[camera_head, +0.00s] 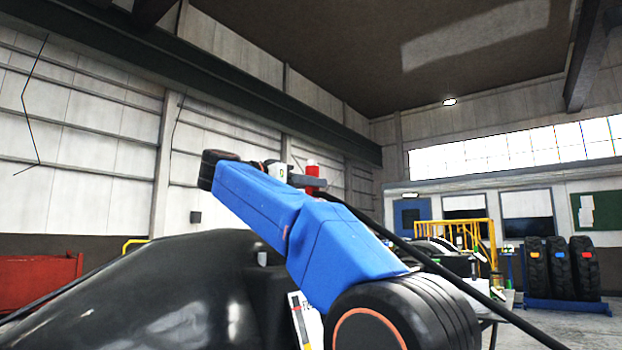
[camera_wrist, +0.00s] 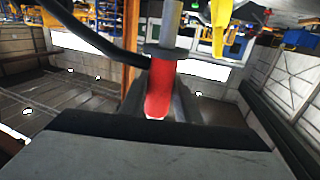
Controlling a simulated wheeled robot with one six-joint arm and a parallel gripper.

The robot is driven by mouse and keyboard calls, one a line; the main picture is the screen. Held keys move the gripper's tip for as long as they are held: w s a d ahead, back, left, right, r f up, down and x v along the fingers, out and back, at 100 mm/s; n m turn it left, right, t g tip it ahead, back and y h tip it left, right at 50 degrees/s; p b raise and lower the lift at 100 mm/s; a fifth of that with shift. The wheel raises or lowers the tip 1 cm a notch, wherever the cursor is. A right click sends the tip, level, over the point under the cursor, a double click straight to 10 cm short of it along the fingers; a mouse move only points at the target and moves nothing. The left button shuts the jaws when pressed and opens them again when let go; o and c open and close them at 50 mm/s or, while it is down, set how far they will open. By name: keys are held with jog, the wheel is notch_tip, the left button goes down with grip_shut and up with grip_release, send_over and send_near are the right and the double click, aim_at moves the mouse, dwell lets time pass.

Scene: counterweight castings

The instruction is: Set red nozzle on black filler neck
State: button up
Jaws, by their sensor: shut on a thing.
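The red nozzle (camera_wrist: 160,92) is upright between the dark fingers of my gripper (camera_wrist: 160,108) in the wrist view. A grey tube and a dark collar show at one end of it. In the head view the red nozzle (camera_head: 312,170) shows as a small red piece at the end of my blue arm, held in my gripper (camera_head: 308,182) high in the air. My gripper is shut on it. I cannot pick out the black filler neck in either view; my arm hides part of the scene.
A glossy black rounded body (camera_head: 150,290) fills the lower left. A black hose (camera_head: 440,265) slants down to the lower right and also crosses the wrist view (camera_wrist: 90,35). Tyres (camera_head: 560,268) and a yellow railing (camera_head: 455,232) stand far right. The air around my gripper looks clear.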

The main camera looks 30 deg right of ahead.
jog(key=shift+f, duration=1.65)
jog(key=shift+f, duration=2.75)
dwell(0.5)
jog(key=shift+r, duration=0.1)
jog(key=shift+r, duration=2.35)
dwell(0.7)
